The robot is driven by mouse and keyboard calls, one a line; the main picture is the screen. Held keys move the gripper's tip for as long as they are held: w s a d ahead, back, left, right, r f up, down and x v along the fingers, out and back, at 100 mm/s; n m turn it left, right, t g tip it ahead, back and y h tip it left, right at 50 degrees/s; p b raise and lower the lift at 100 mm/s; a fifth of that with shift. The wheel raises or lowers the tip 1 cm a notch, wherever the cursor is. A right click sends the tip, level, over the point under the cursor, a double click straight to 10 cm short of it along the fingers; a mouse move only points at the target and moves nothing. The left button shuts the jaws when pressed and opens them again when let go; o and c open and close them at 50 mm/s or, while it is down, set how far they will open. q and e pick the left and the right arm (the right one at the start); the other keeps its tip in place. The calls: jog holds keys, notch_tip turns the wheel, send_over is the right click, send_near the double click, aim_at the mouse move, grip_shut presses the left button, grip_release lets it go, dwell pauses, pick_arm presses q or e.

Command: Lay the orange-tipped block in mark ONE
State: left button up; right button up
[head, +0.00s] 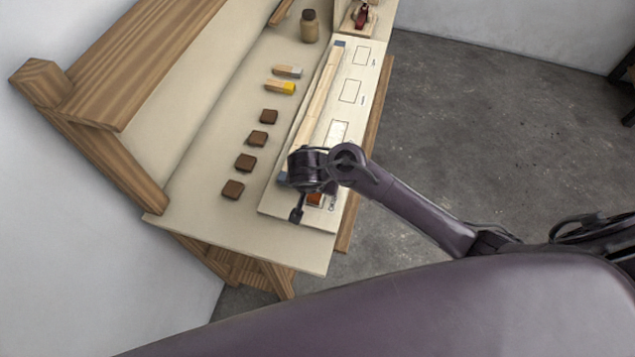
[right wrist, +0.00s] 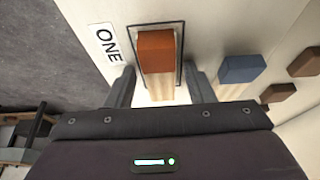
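The orange-tipped block (right wrist: 156,52) lies inside the black outline of mark ONE (right wrist: 183,32) in the right wrist view, with the ONE label (right wrist: 107,45) to its left. Its orange end also shows in the head view (head: 314,198), partly covered by my arm. My right gripper (right wrist: 160,78) has a finger on each side of the block, with a visible gap on both sides, so it is open around it. In the head view my right gripper (head: 304,203) is low over the near end of the white board (head: 270,206). My left gripper is not in view.
A long wooden strip with blue ends (head: 318,92) lies along the board beside the outlines. Several brown blocks (head: 245,162), a yellow-tipped block (head: 280,87) and a grey-tipped block (head: 287,71) lie to the left. A jar (head: 310,26) stands farther back.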

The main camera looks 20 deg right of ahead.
jog(key=shift+r, duration=0.25)
jog(key=v, duration=1.1)
jog(key=shift+s+a+r+b, duration=0.2)
jog(key=shift+r+b, duration=0.1)
jog(key=shift+b, duration=0.05)
